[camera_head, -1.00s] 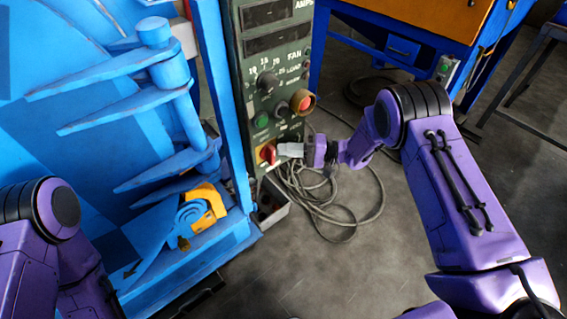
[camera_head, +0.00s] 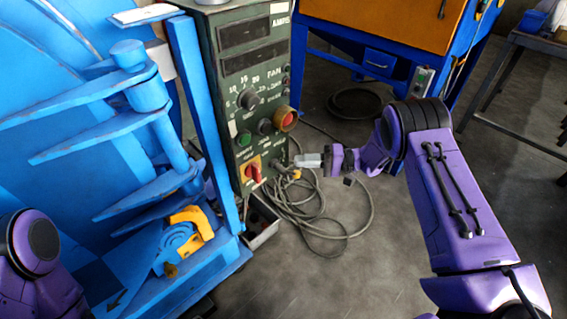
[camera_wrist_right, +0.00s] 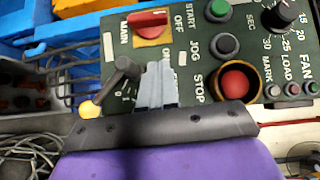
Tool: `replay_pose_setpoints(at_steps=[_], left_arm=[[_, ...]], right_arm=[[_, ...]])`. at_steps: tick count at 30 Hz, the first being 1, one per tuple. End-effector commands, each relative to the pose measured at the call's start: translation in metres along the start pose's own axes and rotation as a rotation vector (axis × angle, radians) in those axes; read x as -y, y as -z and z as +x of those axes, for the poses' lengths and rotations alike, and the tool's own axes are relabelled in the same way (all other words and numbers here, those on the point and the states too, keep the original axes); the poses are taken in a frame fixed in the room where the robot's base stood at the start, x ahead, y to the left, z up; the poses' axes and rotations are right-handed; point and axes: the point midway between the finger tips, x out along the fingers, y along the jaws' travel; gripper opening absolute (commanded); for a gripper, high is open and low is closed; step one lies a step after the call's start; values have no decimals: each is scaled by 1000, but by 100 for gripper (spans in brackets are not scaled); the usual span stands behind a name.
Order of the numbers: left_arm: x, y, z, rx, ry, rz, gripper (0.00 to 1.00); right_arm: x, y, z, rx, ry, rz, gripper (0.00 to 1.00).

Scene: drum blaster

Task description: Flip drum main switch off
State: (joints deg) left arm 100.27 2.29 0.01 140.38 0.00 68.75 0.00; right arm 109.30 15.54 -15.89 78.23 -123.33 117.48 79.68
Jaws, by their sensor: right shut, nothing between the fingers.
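The main switch (camera_head: 253,172) is a red handle on a yellow plate, low on the dark green control panel (camera_head: 232,66). Its handle stands about upright in the head view.
A red stop button (camera_head: 286,120) in a raised collar and a green button (camera_head: 244,138) sit above the switch. A dark lever (camera_wrist_right: 120,75) is beside my fingers in the wrist view. Cables (camera_head: 325,215) lie on the floor. The blue machine (camera_head: 140,120) is at left.

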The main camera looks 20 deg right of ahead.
Motion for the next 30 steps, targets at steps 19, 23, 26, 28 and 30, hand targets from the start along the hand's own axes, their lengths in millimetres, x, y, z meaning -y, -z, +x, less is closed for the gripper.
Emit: replay_pose_setpoints(at_steps=[19,23,26,28,30], left_arm=[[0,0,-1,0,0,0,43],[0,0,-1,0,0,0,43],[0,0,-1,0,0,0,43],[0,0,-1,0,0,0,43],[0,0,-1,0,0,0,43]], right_arm=[[-2,0,-40,1,1,-1,0],[-2,0,-40,1,1,-1,0],[-2,0,-40,1,1,-17,0],[-6,0,-40,-2,-17,-108,0],[-12,12,-41,-101,-38,-276,0]])
